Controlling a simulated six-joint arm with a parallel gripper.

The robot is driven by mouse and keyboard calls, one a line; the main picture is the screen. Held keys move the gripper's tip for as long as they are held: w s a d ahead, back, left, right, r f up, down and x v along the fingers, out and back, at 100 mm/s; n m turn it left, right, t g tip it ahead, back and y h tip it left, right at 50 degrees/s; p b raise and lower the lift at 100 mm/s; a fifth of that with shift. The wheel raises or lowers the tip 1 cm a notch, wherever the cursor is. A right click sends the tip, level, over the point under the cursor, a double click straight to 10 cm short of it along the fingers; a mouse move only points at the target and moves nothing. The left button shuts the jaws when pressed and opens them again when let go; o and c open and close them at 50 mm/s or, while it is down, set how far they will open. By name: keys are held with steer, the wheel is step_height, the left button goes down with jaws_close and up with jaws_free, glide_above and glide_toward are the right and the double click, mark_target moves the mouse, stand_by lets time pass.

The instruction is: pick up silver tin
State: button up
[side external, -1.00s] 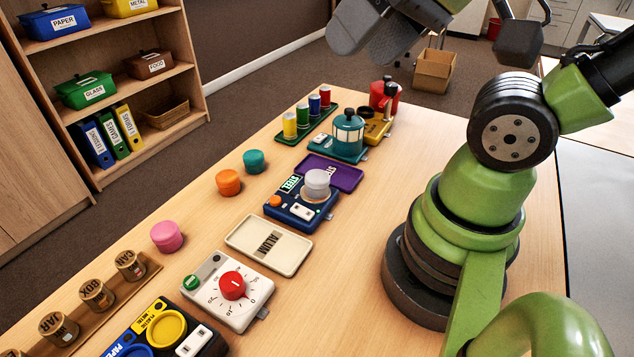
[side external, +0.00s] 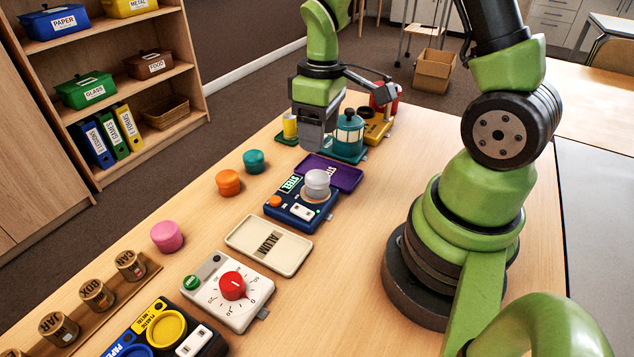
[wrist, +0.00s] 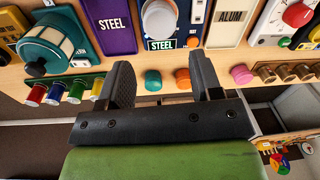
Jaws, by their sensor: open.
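The silver tin (side external: 317,182) is a shiny pale grey round tin standing on the navy blue STEEL device (side external: 291,214). In the wrist view the tin (wrist: 159,22) is at the top middle, beyond the fingers. My gripper (side external: 312,146) is above the table's far part, up from the tin in the side view and apart from it. In the wrist view its two fingers (wrist: 164,82) are spread with nothing between them. The gripper hides part of the row of coloured small tins (side external: 290,127).
A purple STEEL tray (side external: 345,173), a cream ALUM tray (side external: 290,232) and a teal lantern-like object (side external: 349,134) stand near the tin. Orange (side external: 228,183), teal (side external: 254,161) and pink (side external: 167,236) lidded pots lie left of it. A dial timer (side external: 254,301) is nearer the camera.

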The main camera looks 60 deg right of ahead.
glide_above(317, 176)
steer(key=f, duration=0.4)
steer(key=shift+s+d+f, duration=0.1)
steer(key=shift+d+f, duration=0.15)
steer(key=shift+d, duration=0.05)
steer(key=shift+a+f, duration=0.15)
steer(key=shift+f, duration=1.4)
steer(key=shift+a+f, duration=0.15)
steer(key=shift+f, duration=1.4)
steer(key=c, duration=0.7)
steer(key=shift+r, duration=0.1)
